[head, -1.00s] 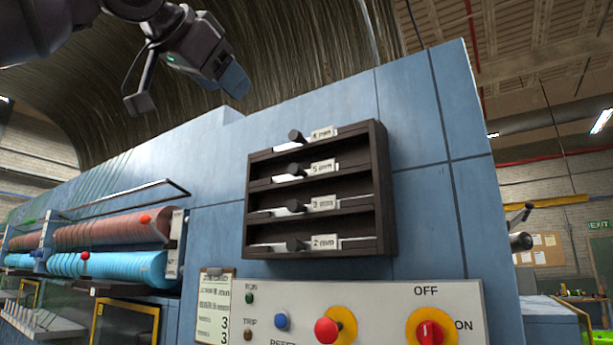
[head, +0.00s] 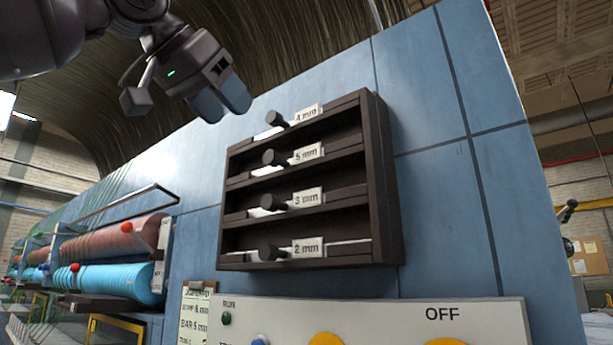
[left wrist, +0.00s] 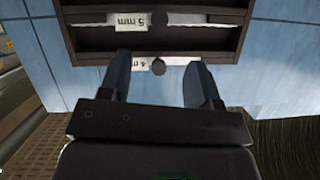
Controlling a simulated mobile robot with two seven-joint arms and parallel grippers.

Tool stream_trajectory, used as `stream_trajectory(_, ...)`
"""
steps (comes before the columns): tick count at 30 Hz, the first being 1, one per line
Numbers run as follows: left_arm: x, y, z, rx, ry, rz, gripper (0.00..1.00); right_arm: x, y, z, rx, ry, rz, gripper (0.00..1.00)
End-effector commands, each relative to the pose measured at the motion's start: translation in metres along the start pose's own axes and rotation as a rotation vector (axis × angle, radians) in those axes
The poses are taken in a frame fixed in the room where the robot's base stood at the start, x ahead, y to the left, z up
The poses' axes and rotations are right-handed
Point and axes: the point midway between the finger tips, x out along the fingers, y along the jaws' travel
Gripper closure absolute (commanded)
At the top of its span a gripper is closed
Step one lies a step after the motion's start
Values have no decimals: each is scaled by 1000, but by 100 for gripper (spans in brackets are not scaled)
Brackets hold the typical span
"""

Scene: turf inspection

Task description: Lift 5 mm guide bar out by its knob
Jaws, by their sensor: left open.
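The 5 mm guide bar (head: 307,153) lies in the second slot from the top of a dark rack (head: 383,180), with its black knob (head: 271,157) sticking out. The 5 mm label (left wrist: 131,22) and its knob (left wrist: 160,19) also show in the left wrist view, turned upside down. My left gripper (head: 222,103) is open and empty, up and left of the rack in the head view. In the left wrist view its fingers (left wrist: 158,85) stand apart, with the 4 mm bar's knob (left wrist: 158,67) seen between them. I cannot tell whether they touch anything. My right gripper is not in view.
The 4 mm bar (head: 308,114) is above, the 3 mm bar (head: 307,198) and 2 mm bar (head: 307,248) below, all with black knobs. A control panel (head: 480,318) juts out under the rack. Red and blue rolls (head: 110,278) are at left.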

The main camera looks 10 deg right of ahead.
Motion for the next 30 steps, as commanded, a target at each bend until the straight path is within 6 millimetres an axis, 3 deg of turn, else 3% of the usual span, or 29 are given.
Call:
stream_trajectory(5,4,0,0,-1,0,0,43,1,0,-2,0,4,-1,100)
stream_trajectory(15,48,1,-1,0,-1,0,43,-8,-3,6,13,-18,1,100)
stream_trajectory(23,61,1,-1,0,-1,0,43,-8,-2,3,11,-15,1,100)
stream_trajectory(30,84,2,-3,1,0,-1,43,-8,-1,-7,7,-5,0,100)
